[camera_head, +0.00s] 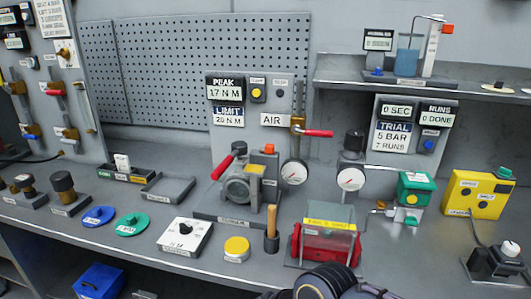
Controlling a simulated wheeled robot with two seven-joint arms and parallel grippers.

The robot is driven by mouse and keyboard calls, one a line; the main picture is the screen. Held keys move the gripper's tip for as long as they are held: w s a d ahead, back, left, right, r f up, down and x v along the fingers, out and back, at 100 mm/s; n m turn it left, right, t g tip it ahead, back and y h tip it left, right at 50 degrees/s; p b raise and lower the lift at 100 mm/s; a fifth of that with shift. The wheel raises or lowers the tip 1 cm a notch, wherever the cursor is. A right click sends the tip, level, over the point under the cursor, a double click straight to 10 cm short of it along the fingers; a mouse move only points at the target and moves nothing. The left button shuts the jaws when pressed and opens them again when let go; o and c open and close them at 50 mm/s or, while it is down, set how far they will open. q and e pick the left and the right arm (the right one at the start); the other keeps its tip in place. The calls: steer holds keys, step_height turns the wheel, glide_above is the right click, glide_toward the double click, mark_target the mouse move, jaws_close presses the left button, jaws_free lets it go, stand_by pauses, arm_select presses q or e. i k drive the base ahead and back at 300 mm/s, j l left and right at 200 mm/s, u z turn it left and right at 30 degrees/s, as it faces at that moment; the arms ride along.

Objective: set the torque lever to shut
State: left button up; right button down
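A lever with a red grip (221,167) and a dark round end stands tilted at the left of a grey round-bodied rig (241,186). It appears to be the torque lever, but I cannot read a label on it. It sits below a panel (225,97) reading PEAK 17 N M and LIMIT 20 N M. A dark rounded part, probably of my own arm, shows at the bottom edge, right of centre. I see no gripper fingertips, and nothing of mine touches the lever.
A red-handled air valve (318,133) and a gauge (294,173) stand right of the rig. In front are an upright wooden handle (271,228), a yellow round button (236,248) and a red clear-covered box (325,243). An empty grey tray (168,187) lies to the left.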

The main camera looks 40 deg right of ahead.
mark_target(240, 148)
steer(key=z, duration=1.25)
